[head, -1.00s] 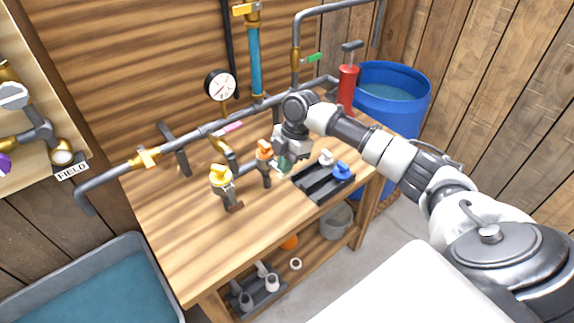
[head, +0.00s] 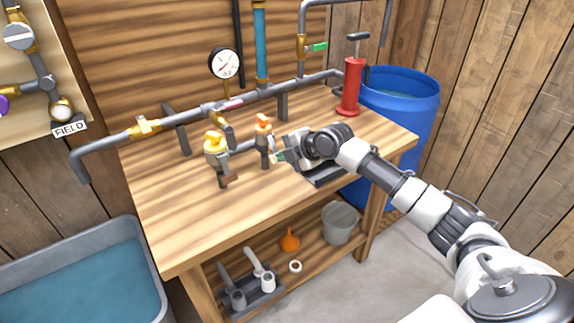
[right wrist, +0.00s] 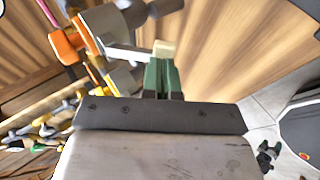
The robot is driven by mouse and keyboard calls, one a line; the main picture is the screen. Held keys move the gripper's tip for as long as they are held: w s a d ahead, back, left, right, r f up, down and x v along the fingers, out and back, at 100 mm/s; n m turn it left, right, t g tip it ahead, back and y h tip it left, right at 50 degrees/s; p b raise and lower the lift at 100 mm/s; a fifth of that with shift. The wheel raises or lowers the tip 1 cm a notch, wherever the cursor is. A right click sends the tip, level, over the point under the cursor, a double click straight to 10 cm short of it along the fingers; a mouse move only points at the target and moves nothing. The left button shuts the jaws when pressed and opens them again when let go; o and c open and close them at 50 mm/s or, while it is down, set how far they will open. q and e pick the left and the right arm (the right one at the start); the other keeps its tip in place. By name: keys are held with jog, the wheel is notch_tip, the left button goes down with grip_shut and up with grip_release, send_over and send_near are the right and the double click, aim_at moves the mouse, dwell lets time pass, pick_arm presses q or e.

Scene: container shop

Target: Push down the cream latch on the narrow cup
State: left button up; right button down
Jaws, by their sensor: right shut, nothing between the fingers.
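The narrow cup (head: 263,143), a grey fitting with an orange top, stands on the bench; its grey metal body also shows in the right wrist view (right wrist: 115,30). A cream-tipped lever, seemingly the cream latch (right wrist: 164,48), sticks out from its side at the tips of my right gripper's green fingers (right wrist: 158,76). Whether they touch it I cannot tell. My right gripper (head: 281,157) is shut and empty, just right of the cup in the head view. The latch is too small and covered to make out there. My left gripper is not in view.
A yellow-topped fitting (head: 216,150) stands left of the cup. A grey pipe (head: 180,124) with a gauge (head: 225,63) runs behind. A dark tray (head: 325,175) lies mostly under my arm. A red pump (head: 351,85) stands at the back right. The front left bench top is clear.

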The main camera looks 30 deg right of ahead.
jog(key=shift+f+t+b, duration=0.4)
jog(key=shift+f+b, duration=0.15)
jog(key=shift+f, duration=0.1)
jog(key=shift+t+b, duration=0.3)
jog(key=shift+b, duration=0.05)
jog(key=shift+w+r, duration=0.1)
jog(key=shift+w, duration=0.05)
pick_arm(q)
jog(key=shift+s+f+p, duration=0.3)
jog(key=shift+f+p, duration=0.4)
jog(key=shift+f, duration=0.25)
pick_arm(e)
jog(key=shift+r, duration=0.95)
